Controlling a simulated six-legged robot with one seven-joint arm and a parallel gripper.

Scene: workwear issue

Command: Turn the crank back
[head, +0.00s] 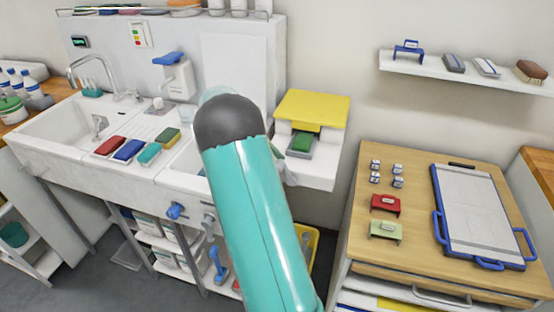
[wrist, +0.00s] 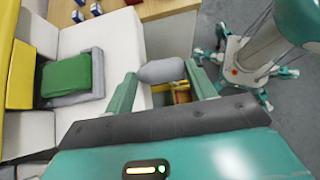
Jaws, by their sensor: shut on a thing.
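A grey rounded handle (wrist: 160,72), which looks like the crank's grip, lies between the two fingertips in the wrist view. My gripper (wrist: 161,73) is shut on it, one green finger on each side. The rest of the crank is hidden or cannot be made out. Beside it is the white unit with a yellow cover (head: 311,107) and a green block (head: 302,141) on a grey tray; the block also shows in the wrist view (wrist: 66,76). In the head view my teal arm hides the gripper and most of the handle's surroundings.
A white sink (head: 48,135) stands left, with coloured pads (head: 129,150) on its ledge. A wooden-topped cabinet (head: 415,215) at right holds a blue-handled board (head: 477,215), small blocks and clips. A wall shelf (head: 465,72) is above it. Shelves of supplies stand below the sink.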

